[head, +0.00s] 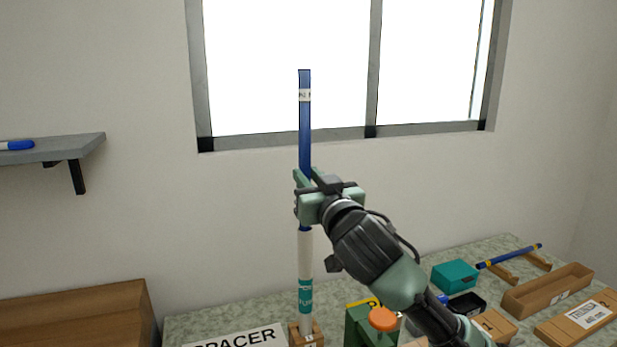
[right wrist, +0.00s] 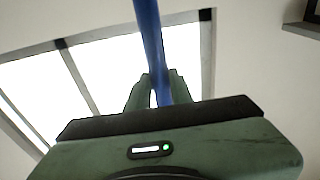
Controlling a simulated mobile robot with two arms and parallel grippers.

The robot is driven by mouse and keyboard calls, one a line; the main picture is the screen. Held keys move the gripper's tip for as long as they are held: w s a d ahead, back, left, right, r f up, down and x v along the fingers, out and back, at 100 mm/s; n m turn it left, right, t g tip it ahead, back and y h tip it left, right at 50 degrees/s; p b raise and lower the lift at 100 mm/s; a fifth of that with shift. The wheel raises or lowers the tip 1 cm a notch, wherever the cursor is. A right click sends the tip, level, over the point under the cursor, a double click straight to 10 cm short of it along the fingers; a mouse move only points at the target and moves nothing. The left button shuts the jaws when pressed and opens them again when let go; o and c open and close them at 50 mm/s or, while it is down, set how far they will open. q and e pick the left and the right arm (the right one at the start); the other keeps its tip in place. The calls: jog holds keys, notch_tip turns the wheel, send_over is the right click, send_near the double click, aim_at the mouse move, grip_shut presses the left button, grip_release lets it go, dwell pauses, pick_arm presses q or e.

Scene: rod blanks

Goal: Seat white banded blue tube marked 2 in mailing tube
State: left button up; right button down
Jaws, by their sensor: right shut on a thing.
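The white banded blue tube (head: 304,128) stands upright in the head view, its white band near the top with a mark only partly readable. My right gripper (head: 303,178) is shut on its lower part. The blue tube also shows between the fingers in the right wrist view (right wrist: 150,40). Below the gripper is the upright white mailing tube (head: 305,255) with a teal label. A little blue shows right at its top, in line with it; whether the lower end is inside the mouth I cannot tell. My left gripper is out of view.
The mailing tube stands in a wooden holder (head: 293,336) beside a SPACER sign (head: 235,338). A green block (head: 357,325) with an orange knob (head: 383,319) is close right. Further right are a teal box (head: 455,275), a yellow-banded blue rod (head: 510,256) and a tan tray (head: 548,290).

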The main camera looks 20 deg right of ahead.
notch_tip(320, 180, down, 12)
jog(key=b, duration=0.8)
jog(key=shift+r, duration=0.2)
dwell(3.1)
jog(key=c, duration=1.2)
grip_release()
jog(key=shift+s, duration=0.1)
jog(key=shift+o, duration=0.2)
jog(key=s+f+b, duration=0.1)
jog(key=s, duration=0.6)
jog(key=shift+s+d+b, duration=0.15)
jog(key=shift+s+b, duration=0.1)
jog(key=shift+b, duration=0.05)
